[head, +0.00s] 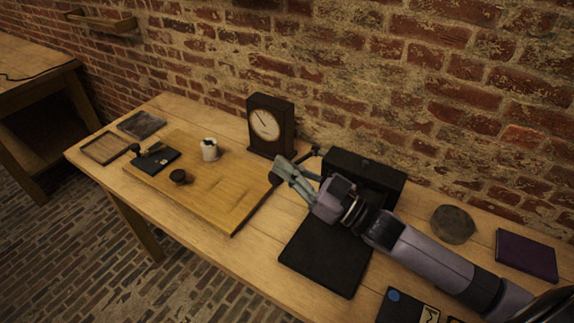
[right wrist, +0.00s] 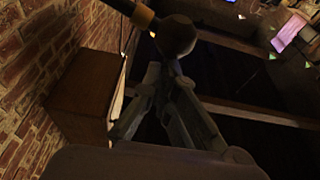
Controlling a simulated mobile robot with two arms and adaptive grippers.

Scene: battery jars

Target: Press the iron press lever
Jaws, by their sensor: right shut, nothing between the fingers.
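The iron press is a black block (head: 385,177) near the wall with a flat dark plate (head: 318,262) in front of it. A dark rod, seemingly its lever (head: 312,152), sticks out to the left behind my right gripper (head: 279,164). A dark round knob (head: 275,180) shows just by the fingertips. In the right wrist view a dark ball-like knob (right wrist: 176,36) with a brownish rod lies just beyond the shut, empty fingers (right wrist: 168,66). I cannot tell whether they touch it. My gripper and wrist hide part of the press. My left gripper is not in view.
A clock (head: 285,128) stands left of the press by the brick wall. A wooden board (head: 215,205) carries a white jar (head: 209,150) and a small dark cup (head: 179,177). A round grey lump (head: 452,224) and a purple book (head: 526,254) lie to the right.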

